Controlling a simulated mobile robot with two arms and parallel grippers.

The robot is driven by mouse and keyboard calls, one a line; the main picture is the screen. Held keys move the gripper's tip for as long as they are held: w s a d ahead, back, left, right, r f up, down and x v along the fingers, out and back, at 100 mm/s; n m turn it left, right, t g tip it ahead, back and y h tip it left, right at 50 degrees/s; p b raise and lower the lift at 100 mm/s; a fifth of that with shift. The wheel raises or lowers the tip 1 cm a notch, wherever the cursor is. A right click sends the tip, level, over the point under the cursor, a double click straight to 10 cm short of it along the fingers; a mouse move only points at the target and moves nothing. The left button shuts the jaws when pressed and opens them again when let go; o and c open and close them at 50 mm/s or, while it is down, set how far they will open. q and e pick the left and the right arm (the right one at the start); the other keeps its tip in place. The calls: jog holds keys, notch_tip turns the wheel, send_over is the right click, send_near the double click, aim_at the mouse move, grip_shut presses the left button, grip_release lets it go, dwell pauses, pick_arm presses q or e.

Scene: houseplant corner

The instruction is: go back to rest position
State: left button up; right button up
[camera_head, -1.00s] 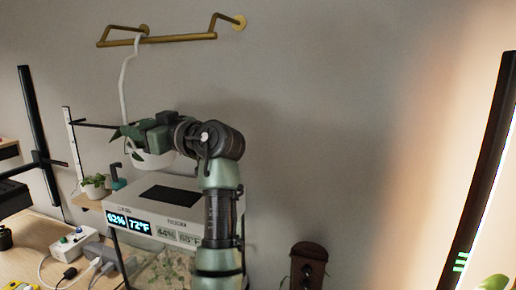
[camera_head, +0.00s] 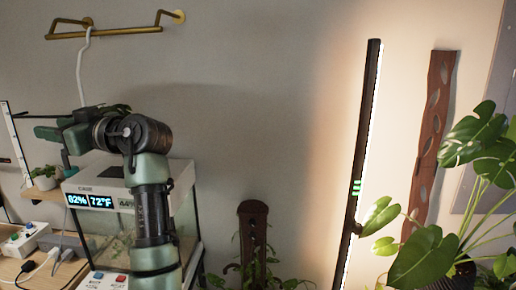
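My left arm rises from the bottom of the head view and bends left at its dark wrist. My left gripper (camera_head: 48,132) is at the far left, in front of the wall and above the terrarium's left end. It is dark green and seen from the side, so its fingers cannot be told apart. A white cord (camera_head: 80,75) hangs from a brass rail (camera_head: 110,33) and its lower end goes out of sight behind the gripper and wrist. My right gripper is not in view.
A glass terrarium (camera_head: 188,212) with a lit display stands behind my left arm. A power strip (camera_head: 24,238) lies on the wooden table at left. A tall lit lamp bar (camera_head: 366,130) and a large leafy plant (camera_head: 425,258) stand at right.

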pick_arm(q)
jog(key=s+d+f+m+t+h, duration=0.1)
jog(key=s+f+m+h, duration=0.15)
jog(key=f, duration=0.95)
jog(key=s+d+f+m+t+h, duration=0.15)
jog(key=f+m, duration=0.25)
jog(key=f, duration=0.8)
jog(key=s+d+f+m+h, duration=0.1)
jog(key=f+m+h, duration=0.2)
jog(key=f, duration=0.8)
jog(key=s+d+f+m+h, duration=0.4)
jog(key=s+d+f+h, duration=0.15)
jog(key=s+f, duration=0.6)
jog(key=s+d+f+m+g+h, duration=0.2)
jog(key=s+d+f+h, duration=0.15)
jog(key=s+d, duration=0.35)
jog(key=s+d+f+m+g+h, duration=0.2)
jog(key=s+d+f, duration=0.2)
jog(key=s, duration=0.6)
notch_tip(320, 180, down, 26)
jog(key=f+g, duration=0.1)
jog(key=s+a+f+g+b, duration=0.1)
jog(key=s+a+f, duration=0.1)
jog(key=s+f, duration=1.5)
jog(key=shift+s+a+m+y, duration=0.3)
jog(key=shift+s+a+m, duration=0.05)
jog(key=shift+s, duration=0.1)
